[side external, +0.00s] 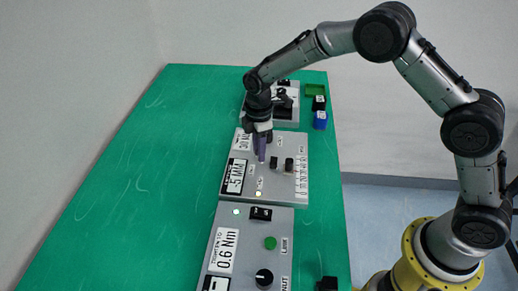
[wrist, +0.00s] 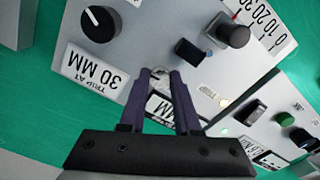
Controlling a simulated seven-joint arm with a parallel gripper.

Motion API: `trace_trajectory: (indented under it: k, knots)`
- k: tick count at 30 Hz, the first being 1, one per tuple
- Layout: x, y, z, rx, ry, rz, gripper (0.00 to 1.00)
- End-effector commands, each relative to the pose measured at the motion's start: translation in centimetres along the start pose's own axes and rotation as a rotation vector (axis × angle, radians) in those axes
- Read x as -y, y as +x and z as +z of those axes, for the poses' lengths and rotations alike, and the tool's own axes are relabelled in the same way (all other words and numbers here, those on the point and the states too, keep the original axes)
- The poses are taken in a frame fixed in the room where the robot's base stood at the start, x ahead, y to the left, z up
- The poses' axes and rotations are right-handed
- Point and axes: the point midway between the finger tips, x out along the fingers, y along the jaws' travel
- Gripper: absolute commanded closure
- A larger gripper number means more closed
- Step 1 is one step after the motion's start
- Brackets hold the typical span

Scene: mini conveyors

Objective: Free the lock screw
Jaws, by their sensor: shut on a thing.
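My gripper (wrist: 159,78) points down at the middle grey panel (wrist: 150,30), its two purple fingers closed in on a small metallic piece between their tips. This piece looks like the lock screw (wrist: 158,72); it is small and mostly hidden by the fingers. In the side external view my gripper (side external: 261,156) is over the middle panel (side external: 265,194), and the screw is hidden there. A dark block (wrist: 189,51) and a dark round knob (wrist: 233,35) sit on the panel close to the fingertips, beside a number scale (wrist: 268,22).
A black dial (wrist: 98,23) stands near the 30 MM label (wrist: 88,68). A nearer panel (side external: 245,240) has a green button (side external: 270,243) and black knob (side external: 264,278). The green table is clear on the left.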

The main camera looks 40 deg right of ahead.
Motion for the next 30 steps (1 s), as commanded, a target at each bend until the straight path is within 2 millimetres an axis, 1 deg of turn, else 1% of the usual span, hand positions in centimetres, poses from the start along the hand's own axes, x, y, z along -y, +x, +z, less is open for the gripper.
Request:
trace_trajectory:
  k: [11, 12, 17, 26, 30]
  knots:
    - [-0.1, -0.2, -0.1, -0.002, -0.005, 0.002, 1.00]
    - [-0.1, -0.2, -0.1, -0.002, -0.005, 0.002, 0.67]
    - [0.0, -0.1, -0.1, -0.002, -0.005, 0.002, 0.39]
    - [0.0, -0.1, 0.0, -0.001, -0.004, 0.001, 0.39]
    - [-0.1, -1.2, -0.1, -0.002, -0.004, 0.004, 0.39]
